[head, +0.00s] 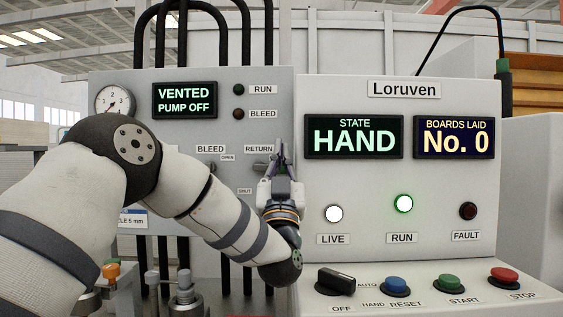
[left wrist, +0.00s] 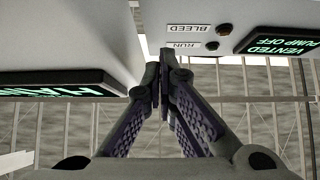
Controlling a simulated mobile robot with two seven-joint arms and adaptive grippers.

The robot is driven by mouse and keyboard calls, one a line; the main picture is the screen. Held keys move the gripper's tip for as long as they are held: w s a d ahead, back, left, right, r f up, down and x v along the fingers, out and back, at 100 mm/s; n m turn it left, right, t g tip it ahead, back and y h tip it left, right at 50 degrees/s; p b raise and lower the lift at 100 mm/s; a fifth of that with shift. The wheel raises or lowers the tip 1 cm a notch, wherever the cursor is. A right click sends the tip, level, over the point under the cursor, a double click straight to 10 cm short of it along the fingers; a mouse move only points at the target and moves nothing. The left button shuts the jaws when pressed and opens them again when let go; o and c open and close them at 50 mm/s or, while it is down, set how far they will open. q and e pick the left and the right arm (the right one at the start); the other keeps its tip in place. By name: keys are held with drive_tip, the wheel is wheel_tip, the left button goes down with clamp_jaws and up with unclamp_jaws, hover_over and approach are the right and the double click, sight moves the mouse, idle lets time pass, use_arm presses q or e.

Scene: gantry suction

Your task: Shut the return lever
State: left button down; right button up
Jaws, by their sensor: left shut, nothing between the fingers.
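The RETURN label (head: 258,149) is on the grey valve panel (head: 190,130), near its right edge. The return lever under it is mostly or wholly hidden behind my left gripper, and I cannot tell its position. My left gripper (head: 281,152) points upward just right of the RETURN label, in front of the seam between the two panels. It is shut with nothing between its fingers; the closed fingertips also show in the left wrist view (left wrist: 162,72). I cannot tell whether it touches the lever. My right gripper is not in view.
The BLEED label (head: 210,149), with OPEN and SHUT marks, is left of RETURN. A display (head: 185,100) reads VENTED, PUMP OFF. The Loruven cabinet (head: 480,200) stands close on the right; its display (head: 354,136) reads HAND. A black selector knob (head: 340,281) and several buttons line its lower ledge.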

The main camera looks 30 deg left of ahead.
use_arm(q)
drive_tip(key=w+a, duration=0.1)
drive_tip(key=w+a+f, duration=0.1)
drive_tip(key=w, duration=0.1)
drive_tip(key=shift+w+f+b, duration=0.2)
drive_tip(key=shift+w+b, duration=0.05)
drive_tip(key=shift+b, duration=0.1)
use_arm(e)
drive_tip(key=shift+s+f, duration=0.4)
